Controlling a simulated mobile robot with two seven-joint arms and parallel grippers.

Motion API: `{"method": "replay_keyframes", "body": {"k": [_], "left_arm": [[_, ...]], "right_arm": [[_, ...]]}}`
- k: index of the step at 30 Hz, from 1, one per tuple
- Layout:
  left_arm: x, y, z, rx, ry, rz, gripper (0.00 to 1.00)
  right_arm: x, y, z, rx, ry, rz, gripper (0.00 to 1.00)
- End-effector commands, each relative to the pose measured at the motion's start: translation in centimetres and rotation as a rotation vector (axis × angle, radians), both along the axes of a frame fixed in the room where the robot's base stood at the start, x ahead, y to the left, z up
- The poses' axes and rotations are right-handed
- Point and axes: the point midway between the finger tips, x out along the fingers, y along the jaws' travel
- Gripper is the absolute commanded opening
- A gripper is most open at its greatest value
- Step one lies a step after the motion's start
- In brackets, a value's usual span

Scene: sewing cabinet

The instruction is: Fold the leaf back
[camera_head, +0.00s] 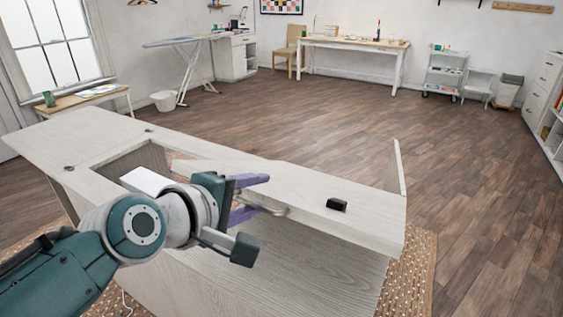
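The pale wood sewing cabinet (290,182) stands in front of me, with an opening in its top. A broad flat panel (88,132), apparently the leaf, extends at its left end; two dark round fittings lie along the seam. My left gripper (252,197) is in front of the cabinet's front edge, its purple fingers apart. A curved metal handle (272,209) shows just beyond the fingertips; I cannot tell whether they touch it. The gripper and arm hide part of the front and the opening. My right gripper is not in view.
A small black block (337,205) sits on the cabinet top at the right. A thin pale upright strip (399,167) rises at the right end. A patterned rug (412,275) lies beneath. The wooden floor behind is clear up to a white table (354,46) and a cart (445,73).

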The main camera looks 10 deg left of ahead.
Motion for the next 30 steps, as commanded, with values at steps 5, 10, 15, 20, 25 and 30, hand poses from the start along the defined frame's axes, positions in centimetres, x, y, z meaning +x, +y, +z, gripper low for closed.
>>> {"method": "replay_keyframes", "body": {"k": [5,10,15,20,25,30], "left_arm": [[-1.4,0.5,1.3,-0.003,-0.008,0.002,0.41],[-4.1,1.5,2.6,0.0,-0.004,0.001,0.41],[-6.7,2.4,3.6,0.0,-0.001,0.001,0.41],[-8.1,3.0,4.1,0.0,0.001,0.001,0.41],[-8.5,3.1,4.2,0.0,0.001,0.001,0.41],[-8.5,3.1,4.2,-0.001,0.001,0.0,0.41]], "right_arm": [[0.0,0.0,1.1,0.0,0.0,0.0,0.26],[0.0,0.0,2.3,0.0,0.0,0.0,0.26],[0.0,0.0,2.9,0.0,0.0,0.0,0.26],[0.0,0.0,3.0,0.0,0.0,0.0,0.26],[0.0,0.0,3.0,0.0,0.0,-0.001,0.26],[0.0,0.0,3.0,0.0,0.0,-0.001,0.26]]}}
